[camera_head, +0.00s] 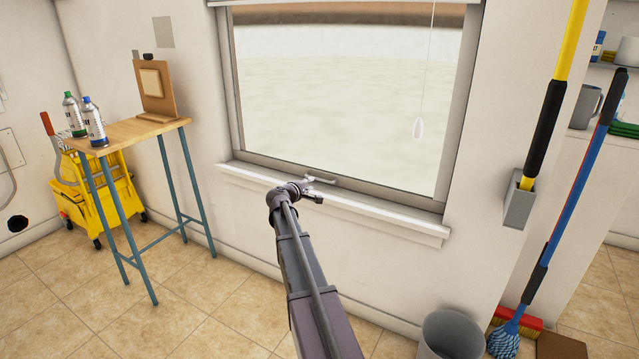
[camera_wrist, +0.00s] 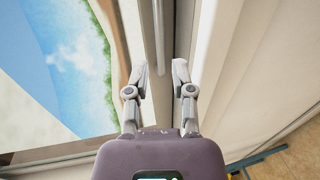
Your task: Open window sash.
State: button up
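The window sash (camera_head: 345,183) has a grey frame around a large pane and looks shut above the white sill. A small light metal handle (camera_head: 322,180) sits at the middle of its lower rail. My gripper (camera_head: 314,192) is just in front of the handle, over the sill. In the wrist view my gripper (camera_wrist: 160,72) is open, its two fingers apart. A thin metal bar, apparently the handle (camera_wrist: 158,35), runs down toward the gap between the fingertips. I cannot tell whether either finger touches it.
A blind cord (camera_head: 419,128) hangs before the pane at the right. A small table (camera_head: 150,128) with cans and a clipboard stands left, by a yellow mop bucket (camera_head: 92,205). A grey bin (camera_head: 450,335) and a blue mop (camera_head: 565,200) are at the right.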

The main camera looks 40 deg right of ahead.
aim_at(319, 180)
jog(key=shift+b+x, duration=0.6)
jog(key=shift+x, duration=2.95)
grip_shut()
